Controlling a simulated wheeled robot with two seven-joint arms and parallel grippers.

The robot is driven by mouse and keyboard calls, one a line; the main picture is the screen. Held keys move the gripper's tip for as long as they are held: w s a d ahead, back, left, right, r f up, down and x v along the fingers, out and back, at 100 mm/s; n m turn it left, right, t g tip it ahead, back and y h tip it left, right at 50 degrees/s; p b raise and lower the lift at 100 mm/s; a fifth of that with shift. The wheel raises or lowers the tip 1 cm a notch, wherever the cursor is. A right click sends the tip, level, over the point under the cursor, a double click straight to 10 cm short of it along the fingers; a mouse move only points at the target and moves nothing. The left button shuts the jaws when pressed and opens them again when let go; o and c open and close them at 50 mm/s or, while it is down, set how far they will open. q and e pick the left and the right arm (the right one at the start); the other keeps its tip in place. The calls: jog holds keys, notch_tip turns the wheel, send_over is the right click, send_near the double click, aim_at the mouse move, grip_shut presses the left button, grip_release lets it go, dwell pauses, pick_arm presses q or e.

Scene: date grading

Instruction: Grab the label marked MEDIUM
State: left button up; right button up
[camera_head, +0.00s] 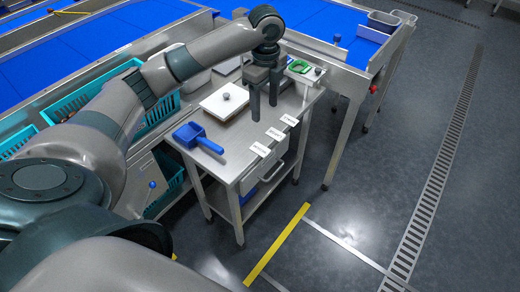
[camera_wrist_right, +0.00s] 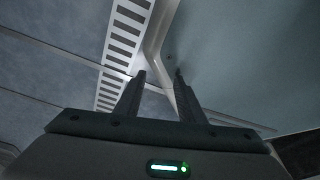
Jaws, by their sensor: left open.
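Three small white labels lie in a row along the front edge of the steel table: a near label (camera_head: 260,149), a middle label (camera_head: 275,134) and a far label (camera_head: 289,120). Their print is too small to read, so I cannot tell which says MEDIUM. My left gripper (camera_head: 264,111) points down above the table, fingers apart and empty, just behind the middle and far labels in the head view. My right gripper (camera_wrist_right: 158,76) shows in the right wrist view, fingers apart with nothing between them, away from the table.
On the steel table (camera_head: 225,160) are a blue scoop (camera_head: 197,138), a white square lidded thing (camera_head: 222,102) and a green-topped item (camera_head: 299,67). Blue conveyors (camera_head: 325,25) lie behind, and teal crates (camera_head: 75,98) stand left. The floor at the right is clear.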

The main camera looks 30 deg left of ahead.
pick_arm(q)
jog(key=shift+f, duration=0.1)
notch_tip(320, 180, down, 11)
jog(key=shift+r+p, duration=0.1)
jog(key=shift+p, duration=1.15)
jog(key=shift+f, duration=0.6)
pick_arm(e)
jog(key=s+d+r+g, duration=0.1)
jog(key=s+d, duration=0.1)
jog(key=s, duration=0.4)
jog(key=shift+d+g+h, duration=0.25)
jog(key=shift+g+h, duration=0.05)
jog(key=shift+g, duration=0.1)
pick_arm(q)
jog(key=shift+f, duration=0.1)
pick_arm(e)
jog(key=shift+r, duration=0.1)
